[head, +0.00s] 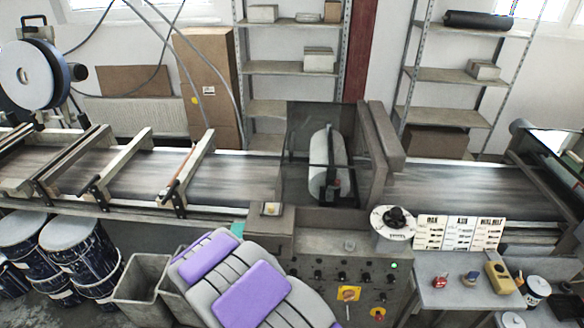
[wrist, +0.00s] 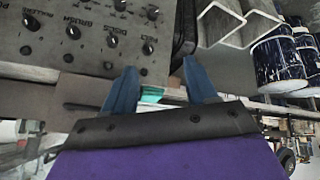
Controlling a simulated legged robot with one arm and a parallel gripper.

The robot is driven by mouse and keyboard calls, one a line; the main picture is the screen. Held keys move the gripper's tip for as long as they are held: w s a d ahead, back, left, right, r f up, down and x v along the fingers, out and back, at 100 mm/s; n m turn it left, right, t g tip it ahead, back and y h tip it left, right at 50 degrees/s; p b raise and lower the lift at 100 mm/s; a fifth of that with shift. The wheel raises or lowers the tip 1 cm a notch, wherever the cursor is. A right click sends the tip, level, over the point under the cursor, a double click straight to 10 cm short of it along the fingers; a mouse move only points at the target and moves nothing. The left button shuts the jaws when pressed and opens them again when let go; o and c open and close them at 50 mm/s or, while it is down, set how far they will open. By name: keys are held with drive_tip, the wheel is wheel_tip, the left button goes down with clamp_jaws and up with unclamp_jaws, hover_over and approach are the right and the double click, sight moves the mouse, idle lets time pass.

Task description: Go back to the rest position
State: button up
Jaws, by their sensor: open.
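My gripper (wrist: 160,70) shows in the wrist view as two blue fingers standing apart, with nothing held between them. A control panel (wrist: 85,35) with several black knobs lies beyond the fingers at the upper left of that view. A small teal piece (wrist: 152,95) shows in the gap between the fingers, behind them; I cannot tell what it is. In the head view, my grey and purple arm reaches up from the bottom in front of the conveyor. My fingers cannot be made out there.
The conveyor (head: 110,180) runs across the head view, with a dark roller machine (head: 375,165) in the middle. The control panel also shows below it (head: 310,258). Grey bins (head: 140,285) and stained drums (head: 75,250) stand at the lower left. A side table (head: 440,300) holds small items.

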drive_tip(key=s+d+r+m+g+y+b, duration=0.15)
drive_tip(key=s+d+r, duration=0.25)
drive_tip(key=d+r, duration=0.4)
drive_tip(key=s+d+r+m+g+h+b, duration=0.1)
drive_tip(key=s+d+r+g+b, duration=0.15)
drive_tip(key=s+d+r, duration=0.45)
drive_tip(key=s+d+r+m+g+b, duration=0.1)
drive_tip(key=s+d+r, duration=0.3)
drive_tip(key=s+d, duration=0.4)
drive_tip(key=s+d+r+m+g+h+b, duration=0.1)
drive_tip(key=s+d+r+g+b, duration=0.1)
drive_tip(key=s+d, duration=0.7)
drive_tip(key=s+r+g, duration=0.1)
drive_tip(key=s+r, duration=0.1)
drive_tip(key=s, duration=0.2)
drive_tip(key=shift+r+m, duration=0.15)
drive_tip(key=shift+m, duration=0.2)
drive_tip(key=shift+h, duration=0.25)
idle(0.4)
